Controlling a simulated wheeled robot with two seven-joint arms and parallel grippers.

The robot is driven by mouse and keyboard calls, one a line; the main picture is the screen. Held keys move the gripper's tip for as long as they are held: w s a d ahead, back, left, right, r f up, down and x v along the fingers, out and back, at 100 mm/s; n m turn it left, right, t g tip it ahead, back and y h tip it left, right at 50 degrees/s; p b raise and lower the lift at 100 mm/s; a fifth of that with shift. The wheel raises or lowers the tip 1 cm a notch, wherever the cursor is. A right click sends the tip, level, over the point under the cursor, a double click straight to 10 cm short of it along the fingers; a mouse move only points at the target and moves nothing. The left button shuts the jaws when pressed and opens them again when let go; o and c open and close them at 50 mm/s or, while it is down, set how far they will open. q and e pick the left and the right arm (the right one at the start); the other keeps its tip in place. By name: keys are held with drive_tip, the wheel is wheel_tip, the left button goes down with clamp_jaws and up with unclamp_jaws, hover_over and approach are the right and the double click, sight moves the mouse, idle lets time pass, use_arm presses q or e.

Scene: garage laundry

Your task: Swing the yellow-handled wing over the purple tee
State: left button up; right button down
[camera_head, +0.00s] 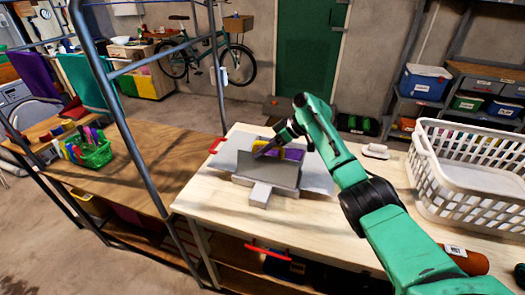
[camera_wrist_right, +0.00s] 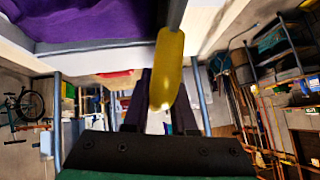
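The folding board (camera_head: 268,172) lies on the pale wooden table with grey panels. The purple tee (camera_head: 293,153) shows on it, partly hidden behind a raised grey panel and my arm. The tee also fills the upper left of the right wrist view (camera_wrist_right: 95,20). The yellow handle (camera_wrist_right: 167,70) is between the close-set dark fingers of my right gripper (camera_wrist_right: 162,105), which looks shut on it. In the head view my right gripper (camera_head: 270,147) reaches the handle from the right; its fingertips are small there. My left gripper is not in view.
A white laundry basket (camera_head: 468,170) stands at the table's right, with an orange-brown bottle (camera_head: 467,259) nearer me. A small white object (camera_head: 375,151) lies beyond my arm. A blue-grey metal frame (camera_head: 122,105) rises left of the table.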

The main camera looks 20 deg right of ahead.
drive_tip(key=shift+w+d, duration=0.25)
drive_tip(key=shift+d, duration=0.05)
drive_tip(key=c, duration=0.8)
unclamp_jaws()
drive_tip(key=shift+w, duration=0.1)
drive_tip(key=shift+o, duration=0.2)
drive_tip(key=shift+w+f, duration=0.1)
drive_tip(key=b+v, duration=0.3)
drive_tip(key=v, duration=1.1)
drive_tip(key=shift+s+d, duration=0.15)
drive_tip(key=shift+s, duration=0.1)
drive_tip(key=shift+r, duration=0.3)
